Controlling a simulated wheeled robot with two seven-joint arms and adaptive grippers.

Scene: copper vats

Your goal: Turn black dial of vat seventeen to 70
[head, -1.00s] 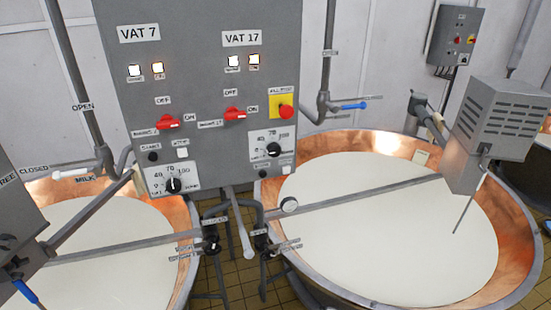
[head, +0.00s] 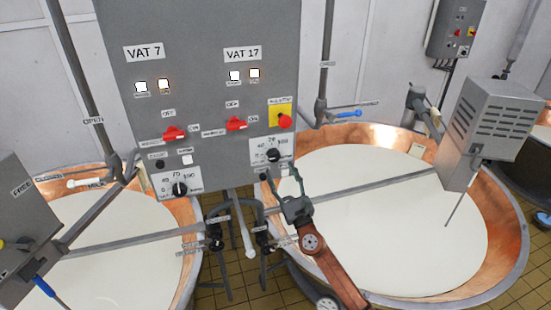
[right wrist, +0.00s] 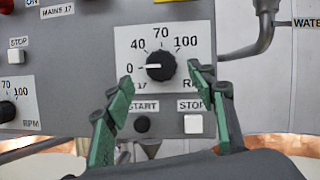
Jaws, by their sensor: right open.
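The black dial of vat seventeen (head: 273,155) sits on a white scale plate at the lower right of the grey control panel, under the VAT 17 label (head: 242,54). In the right wrist view the dial (right wrist: 160,66) is near the top centre, with 0, 40, 70 and 100 around it. Its white mark seems to point left, towards 0. My right gripper (head: 283,176) is just below and in front of the dial. In the right wrist view its green-padded fingers (right wrist: 160,80) are open either side of the dial, with nothing between them. My left gripper is out of view.
Below the dial are a black START button (right wrist: 142,124) and a white STOP button (right wrist: 193,124). A red emergency stop (head: 285,121) and red switch (head: 236,123) are above. The VAT 7 dial (head: 179,189) is to the left. A copper vat (head: 510,235) stands at right.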

